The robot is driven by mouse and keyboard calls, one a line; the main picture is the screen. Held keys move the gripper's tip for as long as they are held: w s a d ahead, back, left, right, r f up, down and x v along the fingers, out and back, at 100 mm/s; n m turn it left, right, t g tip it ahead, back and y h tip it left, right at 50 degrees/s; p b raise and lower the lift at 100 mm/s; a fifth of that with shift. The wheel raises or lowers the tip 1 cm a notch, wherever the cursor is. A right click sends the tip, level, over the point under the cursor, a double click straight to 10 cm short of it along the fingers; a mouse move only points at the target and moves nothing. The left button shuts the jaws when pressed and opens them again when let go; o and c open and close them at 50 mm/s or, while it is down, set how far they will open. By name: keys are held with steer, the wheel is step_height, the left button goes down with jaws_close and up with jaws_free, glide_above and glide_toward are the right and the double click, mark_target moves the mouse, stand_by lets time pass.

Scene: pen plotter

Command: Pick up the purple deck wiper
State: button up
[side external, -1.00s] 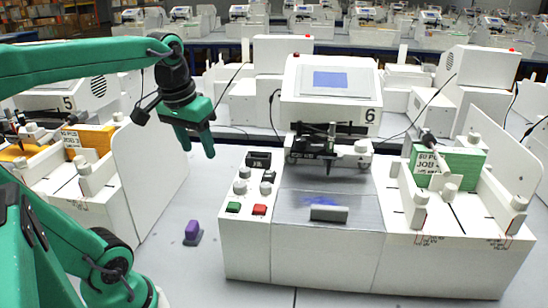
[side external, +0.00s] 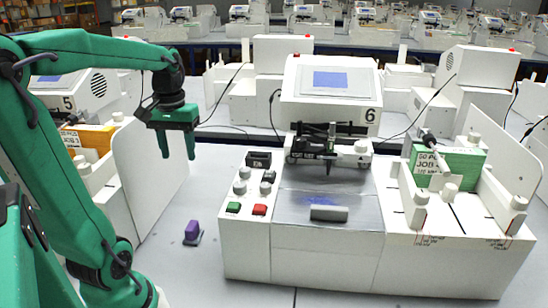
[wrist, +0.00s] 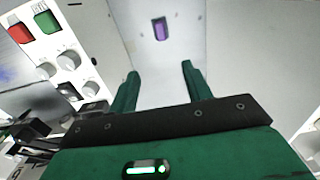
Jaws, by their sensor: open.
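The purple deck wiper (side external: 193,229) stands on the grey table to the left of the plotter's button panel. It has a purple top on a dark base. In the wrist view the wiper (wrist: 160,28) shows ahead of my fingertips, near the top middle. My gripper (side external: 178,156) is open and empty, with its fingers pointing down, well above the table and behind the wiper. In the wrist view my gripper's fingers (wrist: 159,70) are apart with nothing between them.
The plotter numbered 6 (side external: 247,262) stands right of the wiper, with knobs and green and red buttons. A white panel (side external: 150,170) of station 5 stands to the left. The table around the wiper is clear. A green paper stack (side external: 462,163) sits at the right.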

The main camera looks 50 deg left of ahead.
glide_above(191, 225)
step_height(191, 225, down, 16)
steer(key=shift+d+f, duration=0.1)
steer(key=shift+f, duration=0.15)
steer(key=shift+f, duration=0.1)
steer(key=shift+f, duration=1.2)
steer(key=shift+f, duration=2.6)
jaws_close()
